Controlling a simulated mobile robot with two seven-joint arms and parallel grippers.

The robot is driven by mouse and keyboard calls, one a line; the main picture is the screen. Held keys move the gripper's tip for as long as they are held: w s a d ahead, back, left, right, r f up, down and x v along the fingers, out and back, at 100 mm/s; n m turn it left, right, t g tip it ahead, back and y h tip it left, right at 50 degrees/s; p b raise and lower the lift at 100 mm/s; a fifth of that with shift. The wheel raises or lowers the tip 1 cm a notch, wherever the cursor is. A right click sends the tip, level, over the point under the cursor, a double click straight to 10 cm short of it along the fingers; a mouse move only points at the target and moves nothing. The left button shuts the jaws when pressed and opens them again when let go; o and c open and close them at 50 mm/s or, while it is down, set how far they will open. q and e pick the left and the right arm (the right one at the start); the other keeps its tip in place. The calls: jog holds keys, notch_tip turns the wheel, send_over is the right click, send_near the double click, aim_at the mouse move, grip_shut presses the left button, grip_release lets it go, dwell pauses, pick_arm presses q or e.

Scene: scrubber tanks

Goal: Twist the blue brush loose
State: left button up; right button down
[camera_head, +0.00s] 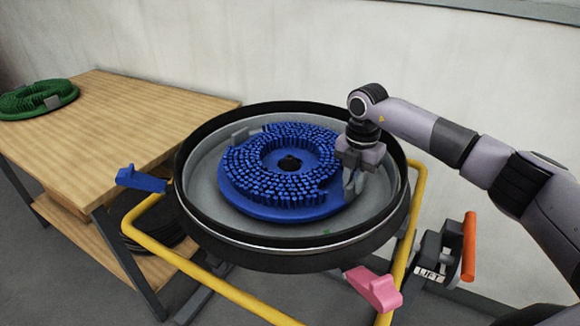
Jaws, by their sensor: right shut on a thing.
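The blue brush (258,204) is a ring of blue bristles on a blue disc. It sits bristles up inside the round, black-rimmed scrubber head (205,226), with a dark hub at its centre. A grey block (243,135) shows at the brush's far left edge. My right gripper (354,184) reaches down from the right and is shut at the brush's right edge. Its fingers hide the exact spot they hold. My left gripper is not in view.
A green brush (38,97) lies on the wooden table (125,108) at left. A blue lever (140,180) and a pink lever (374,289) stick out by the rim. A yellow tube frame (237,297) surrounds the head. A LIFT pedal (431,273) and orange handle (468,246) stand at right.

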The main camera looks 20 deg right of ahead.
jog(key=shift+w+d+n+b, duration=0.3)
jog(key=shift+w+d+n, duration=0.15)
jog(key=shift+d, duration=0.1)
jog(key=c, duration=1)
grip_release()
jog(key=shift+o, duration=0.2)
jog(key=shift+s+d+f, duration=0.1)
jog(key=shift+s+f, duration=0.1)
jog(key=shift+f, duration=0.05)
jog(key=shift+w+r, duration=0.1)
jog(key=shift+r, duration=0.2)
notch_tip(320, 180, up, 6)
jog(key=shift+r, duration=0.55)
